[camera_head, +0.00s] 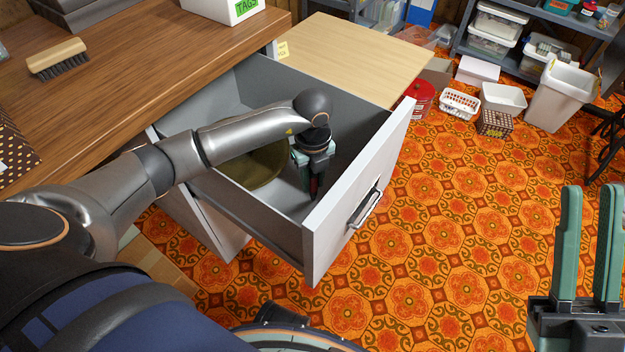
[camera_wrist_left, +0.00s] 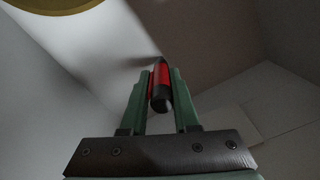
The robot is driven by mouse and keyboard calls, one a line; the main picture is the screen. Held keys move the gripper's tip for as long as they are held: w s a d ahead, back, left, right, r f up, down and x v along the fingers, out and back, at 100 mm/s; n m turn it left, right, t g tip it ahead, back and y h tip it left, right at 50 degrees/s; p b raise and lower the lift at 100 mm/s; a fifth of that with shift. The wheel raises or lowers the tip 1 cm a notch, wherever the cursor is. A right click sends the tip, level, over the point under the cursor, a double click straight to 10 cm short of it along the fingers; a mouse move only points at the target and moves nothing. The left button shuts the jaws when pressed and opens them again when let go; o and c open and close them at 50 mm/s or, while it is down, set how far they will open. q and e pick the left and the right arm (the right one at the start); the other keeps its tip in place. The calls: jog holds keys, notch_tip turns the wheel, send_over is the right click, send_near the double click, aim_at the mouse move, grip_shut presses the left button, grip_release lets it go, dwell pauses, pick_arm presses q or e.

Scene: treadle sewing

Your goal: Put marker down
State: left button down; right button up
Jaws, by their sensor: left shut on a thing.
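My left gripper (camera_head: 314,172) reaches down into an open grey drawer (camera_head: 350,195). It is shut on a red marker with a black end (camera_wrist_left: 161,88), which points downward between the green fingers. The marker also shows as a small red bit below the fingers in the head view (camera_head: 314,187). Its tip is close to the drawer floor, but I cannot tell whether it touches. My right gripper (camera_head: 590,190) is at the right edge of the head view, open and empty, over the floor.
A round olive-yellow thing (camera_head: 262,166) lies in the drawer left of my left gripper. The wooden desk top (camera_head: 130,75) holds a brush (camera_head: 57,60) and a white TAGS box (camera_head: 222,8). Bins and baskets stand at the back right. The patterned floor in front is clear.

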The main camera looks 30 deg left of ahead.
pick_arm(q)
jog(key=shift+f, duration=0.1)
jog(key=c, duration=0.7)
grip_release()
jog(key=shift+o, duration=0.2)
notch_tip(320, 180, up, 11)
jog(key=p, duration=0.4)
jog(key=shift+r, duration=0.65)
pick_arm(e)
jog(key=shift+n, duration=0.4)
jog(key=shift+s+d+r, duration=0.1)
jog(key=shift+d+r, duration=0.05)
jog(key=shift+r, duration=1.05)
jog(key=shift+d+r, duration=0.1)
jog(key=shift+r, duration=1.05)
